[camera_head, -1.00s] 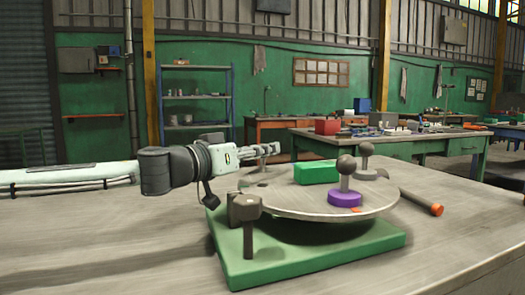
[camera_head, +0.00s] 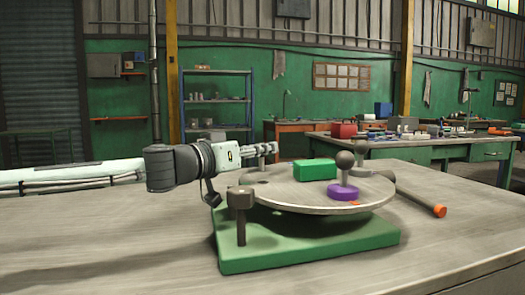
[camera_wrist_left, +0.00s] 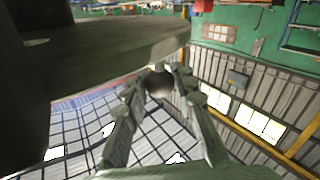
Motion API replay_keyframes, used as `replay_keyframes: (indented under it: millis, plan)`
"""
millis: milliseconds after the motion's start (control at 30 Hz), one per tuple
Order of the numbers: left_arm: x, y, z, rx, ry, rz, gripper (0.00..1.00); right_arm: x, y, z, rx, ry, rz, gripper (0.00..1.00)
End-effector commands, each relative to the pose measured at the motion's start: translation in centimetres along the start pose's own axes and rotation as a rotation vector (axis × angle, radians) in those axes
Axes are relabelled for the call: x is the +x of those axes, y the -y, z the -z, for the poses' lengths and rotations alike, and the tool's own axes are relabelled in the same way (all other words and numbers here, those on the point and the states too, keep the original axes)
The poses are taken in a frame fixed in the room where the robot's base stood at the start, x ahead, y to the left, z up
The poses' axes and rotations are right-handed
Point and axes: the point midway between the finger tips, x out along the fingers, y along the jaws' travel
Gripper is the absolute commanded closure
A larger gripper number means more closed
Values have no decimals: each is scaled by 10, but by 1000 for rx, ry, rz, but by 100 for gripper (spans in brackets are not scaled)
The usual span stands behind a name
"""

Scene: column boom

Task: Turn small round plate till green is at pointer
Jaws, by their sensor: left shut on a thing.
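The small round plate (camera_head: 300,200) is a grey disc on a green base (camera_head: 300,250). On it are a green block (camera_head: 315,170), a purple disc (camera_head: 342,193) near the front right rim, and ball-topped posts, one ball (camera_head: 345,158) by the purple disc. A dark capped post (camera_head: 240,200), perhaps the pointer, stands on the base at the plate's front left. My left gripper (camera_head: 270,149) is at the plate's far left, shut on a ball knob, which shows between its fingers in the left wrist view (camera_wrist_left: 160,82). The right gripper is out of view.
A grey rod with an orange end (camera_head: 440,211) sticks out to the right of the plate. The worktop (camera_head: 110,235) is clear at left and front. Cluttered benches (camera_head: 400,150) and a shelf (camera_head: 218,105) stand behind.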

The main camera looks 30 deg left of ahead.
Motion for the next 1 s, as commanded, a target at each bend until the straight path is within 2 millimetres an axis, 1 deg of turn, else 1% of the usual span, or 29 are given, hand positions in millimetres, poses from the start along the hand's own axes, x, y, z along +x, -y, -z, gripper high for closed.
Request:
replay_keyframes:
  millis: [133,167,333,567,667,767,1000]
  plan:
    - [0,-1,-1,0,2,-3,100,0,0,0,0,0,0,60]
    - [0,-1,-1,0,2,-3,74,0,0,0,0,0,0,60]
    - [0,-1,-1,0,2,-2,53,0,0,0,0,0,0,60]
    - [0,-1,0,0,1,-1,53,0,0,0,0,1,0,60]
    - [0,-1,3,0,0,-2,53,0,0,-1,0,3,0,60]
    - [0,-3,14,2,-3,-2,53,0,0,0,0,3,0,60]
    - [0,-12,59,5,-3,-1,53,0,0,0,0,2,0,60]
